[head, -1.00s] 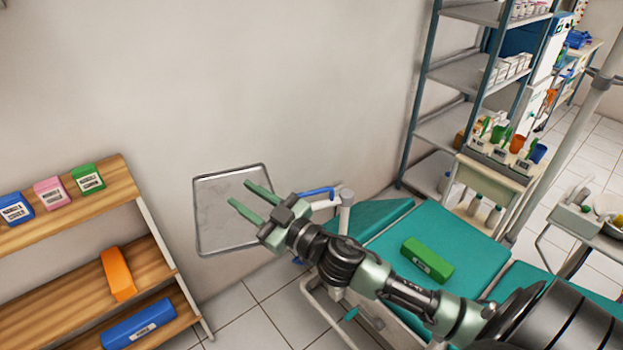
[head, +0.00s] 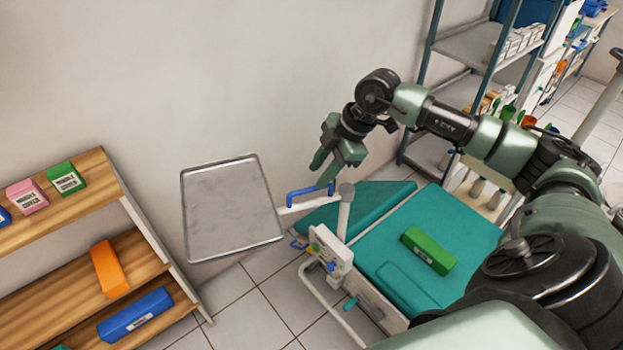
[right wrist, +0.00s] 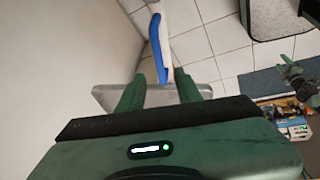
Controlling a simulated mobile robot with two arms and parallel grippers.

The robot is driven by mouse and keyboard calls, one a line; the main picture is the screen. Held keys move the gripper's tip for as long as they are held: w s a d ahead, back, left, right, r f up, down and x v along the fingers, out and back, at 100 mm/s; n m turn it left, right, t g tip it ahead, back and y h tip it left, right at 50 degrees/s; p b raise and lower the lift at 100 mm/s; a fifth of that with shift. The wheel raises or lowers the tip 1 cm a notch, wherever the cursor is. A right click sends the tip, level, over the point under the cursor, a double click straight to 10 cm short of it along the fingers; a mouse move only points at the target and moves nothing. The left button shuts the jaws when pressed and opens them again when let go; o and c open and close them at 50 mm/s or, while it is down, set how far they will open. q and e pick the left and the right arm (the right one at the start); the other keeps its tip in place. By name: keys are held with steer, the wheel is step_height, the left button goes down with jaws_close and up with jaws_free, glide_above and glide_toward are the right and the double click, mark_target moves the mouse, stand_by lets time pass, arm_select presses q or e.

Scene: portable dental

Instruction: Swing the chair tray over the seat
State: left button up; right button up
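The chair tray (head: 230,210) is a grey metal plate to the left of the teal chair (head: 385,235), clear of the seat. An arm with a blue handle (head: 310,192) joins it to a post at the chair's side. My right gripper (head: 322,168) is open and empty, pointing down just above the handle. In the right wrist view the handle (right wrist: 158,48) lies beyond the gap between the fingertips (right wrist: 158,80), apart from them. The tray's edge (right wrist: 105,95) shows behind the fingers. A dark and green gripper, apparently my left (right wrist: 298,82), shows small at the right; its opening is unclear.
A green box (head: 428,250) lies on the seat. A wooden shelf (head: 95,195) with coloured boxes stands left of the tray. A metal rack (head: 470,75) stands behind the chair. The wall is close behind the tray.

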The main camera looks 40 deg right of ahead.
mark_target(308, 189)
steer(key=p+x, duration=0.1)
steer(key=x, duration=0.4)
steer(key=shift+a+f, duration=0.1)
steer(key=shift+f, duration=0.05)
jaws_close()
steer(key=shift+w, duration=0.1)
stand_by(1.2)
